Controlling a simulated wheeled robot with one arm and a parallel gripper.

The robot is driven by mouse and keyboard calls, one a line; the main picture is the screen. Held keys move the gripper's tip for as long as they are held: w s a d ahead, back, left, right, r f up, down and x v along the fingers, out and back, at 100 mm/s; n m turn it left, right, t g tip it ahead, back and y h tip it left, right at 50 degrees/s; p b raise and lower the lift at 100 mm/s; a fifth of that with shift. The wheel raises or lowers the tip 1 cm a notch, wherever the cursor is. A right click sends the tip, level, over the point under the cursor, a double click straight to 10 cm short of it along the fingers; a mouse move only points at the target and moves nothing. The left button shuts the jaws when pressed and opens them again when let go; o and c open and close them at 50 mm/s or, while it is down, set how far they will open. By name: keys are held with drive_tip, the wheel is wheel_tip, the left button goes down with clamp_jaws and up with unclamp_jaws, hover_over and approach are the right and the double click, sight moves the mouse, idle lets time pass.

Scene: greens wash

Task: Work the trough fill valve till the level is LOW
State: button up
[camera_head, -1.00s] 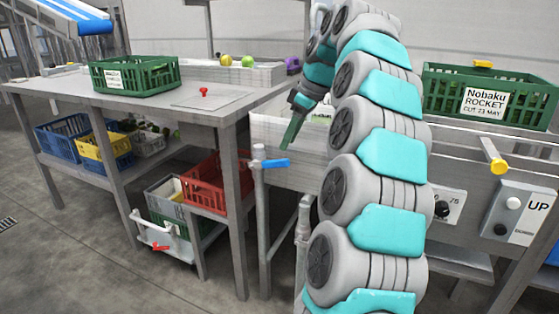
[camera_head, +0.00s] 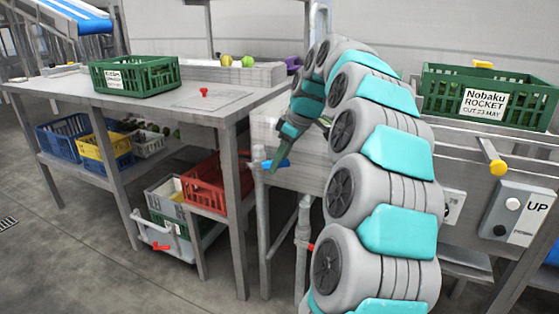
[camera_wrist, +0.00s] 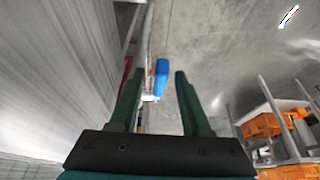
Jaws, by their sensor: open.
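The blue valve lever (camera_head: 281,163) sticks out sideways from the top of a grey upright pipe (camera_head: 263,215) at the left end of the pale trough (camera_head: 305,172). My gripper (camera_head: 276,183) points down at the lever and partly covers it in the head view. In the wrist view, the blue lever (camera_wrist: 161,80) shows between the two dark green fingers of my open gripper (camera_wrist: 158,73), near their tips. Whether a finger touches the lever I cannot tell. My arm hides part of the trough, and no water level can be seen.
A steel table (camera_head: 135,100) stands at the left with a green crate (camera_head: 135,88) on top. A red crate (camera_head: 205,187) sits below. A smaller red handle (camera_head: 311,247) is low on pipework under the trough. A control box marked UP (camera_head: 513,213) is at the right.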

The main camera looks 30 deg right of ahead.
clamp_jaws()
idle(1.4)
